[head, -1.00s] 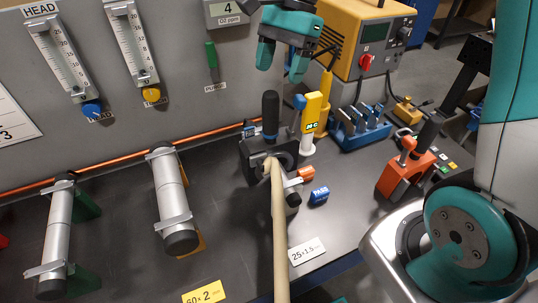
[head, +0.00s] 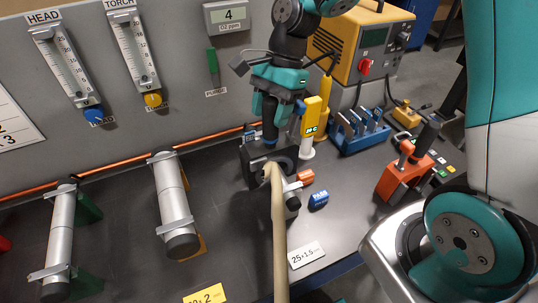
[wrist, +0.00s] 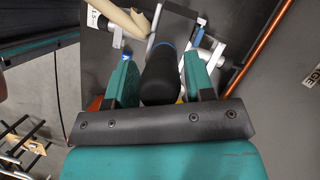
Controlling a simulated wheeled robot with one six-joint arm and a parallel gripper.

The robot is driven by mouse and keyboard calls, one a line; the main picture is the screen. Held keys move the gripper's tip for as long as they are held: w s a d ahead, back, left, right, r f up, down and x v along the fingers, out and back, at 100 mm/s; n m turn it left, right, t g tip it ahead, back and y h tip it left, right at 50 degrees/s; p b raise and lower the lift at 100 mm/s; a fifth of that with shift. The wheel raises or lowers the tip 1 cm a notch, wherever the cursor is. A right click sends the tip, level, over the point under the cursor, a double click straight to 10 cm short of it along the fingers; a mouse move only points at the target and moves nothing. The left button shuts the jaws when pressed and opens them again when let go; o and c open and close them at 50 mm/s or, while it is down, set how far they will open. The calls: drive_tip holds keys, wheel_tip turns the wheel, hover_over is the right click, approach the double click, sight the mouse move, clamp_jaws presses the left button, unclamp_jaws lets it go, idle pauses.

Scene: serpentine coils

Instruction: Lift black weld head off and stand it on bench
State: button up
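The black weld head (head: 256,171) sits on the bench, around the end of a pale tube (head: 279,235). Its upright black handle (head: 270,131) has a blue ring near its foot. My gripper (head: 270,108) is over the handle from above, with one teal finger on each side. In the wrist view, the handle (wrist: 160,78) stands between the two fingers of my gripper (wrist: 160,80), with narrow gaps showing, so the fingers look open. The handle's top is hidden by the fingers in the head view.
A yellow-and-white tool (head: 310,128) stands close right of the handle. A blue rack (head: 360,137), an orange weld head (head: 402,174) and a yellow power unit (head: 352,40) lie further right. Two silver tubes in clamps (head: 172,205) stand left. Dark bench (head: 225,235) is bare between.

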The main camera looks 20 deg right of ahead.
clamp_jaws()
drive_tip(key=shift+r, duration=0.1)
